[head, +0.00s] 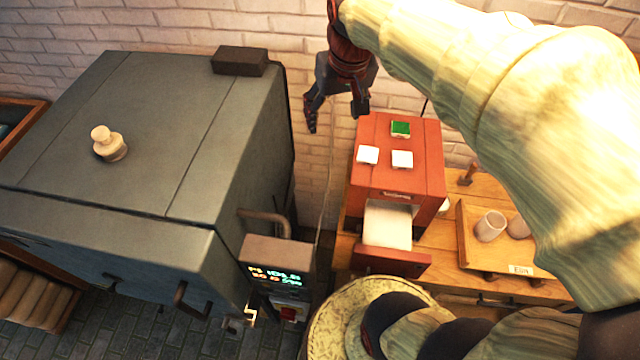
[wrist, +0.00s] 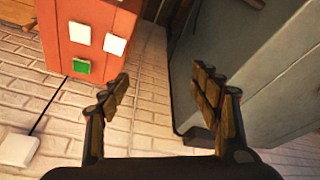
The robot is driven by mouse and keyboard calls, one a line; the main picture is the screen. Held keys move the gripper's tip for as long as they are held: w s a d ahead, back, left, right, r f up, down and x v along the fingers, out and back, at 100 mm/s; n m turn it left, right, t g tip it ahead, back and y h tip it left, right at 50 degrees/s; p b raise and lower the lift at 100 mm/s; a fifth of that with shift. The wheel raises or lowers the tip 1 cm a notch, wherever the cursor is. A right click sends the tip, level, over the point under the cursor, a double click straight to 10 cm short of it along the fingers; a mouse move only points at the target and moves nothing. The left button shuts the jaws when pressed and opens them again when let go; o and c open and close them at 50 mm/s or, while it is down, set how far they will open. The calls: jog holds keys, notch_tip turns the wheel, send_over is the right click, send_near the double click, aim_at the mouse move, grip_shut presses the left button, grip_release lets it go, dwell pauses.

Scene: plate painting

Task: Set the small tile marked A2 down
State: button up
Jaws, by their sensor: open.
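Three small square tiles lie on top of the red cabinet (head: 426,168): a green and white one (head: 400,129), a left white one (head: 368,155) and a right white one (head: 402,159). No A2 mark can be read on any of them, so I cannot tell which is A2. My gripper (head: 337,118) is open and empty, beyond the cabinet's back left corner near the brick wall. In the wrist view, my gripper's fingers (wrist: 162,82) stand wide apart with nothing between them, and the green tile (wrist: 82,66) is left of them.
A large grey kiln (head: 120,150) with a knob on top stands at the left. The cabinet's drawer (head: 395,262) is pulled out with a white sheet or slab in it. A wooden tray (head: 465,235) with cups is on the bench at the right. A gap separates kiln and cabinet.

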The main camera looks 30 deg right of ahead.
jog(key=s+a+f+n+t+y, duration=0.1)
jog(key=s+a+f+n+t, duration=0.1)
jog(key=s+a, duration=0.8)
jog(key=shift+s+a+f+n, duration=0.2)
jog(key=shift+s+f+n, duration=0.4)
jog(key=shift+s, duration=0.5)
jog(key=shift+f, duration=0.1)
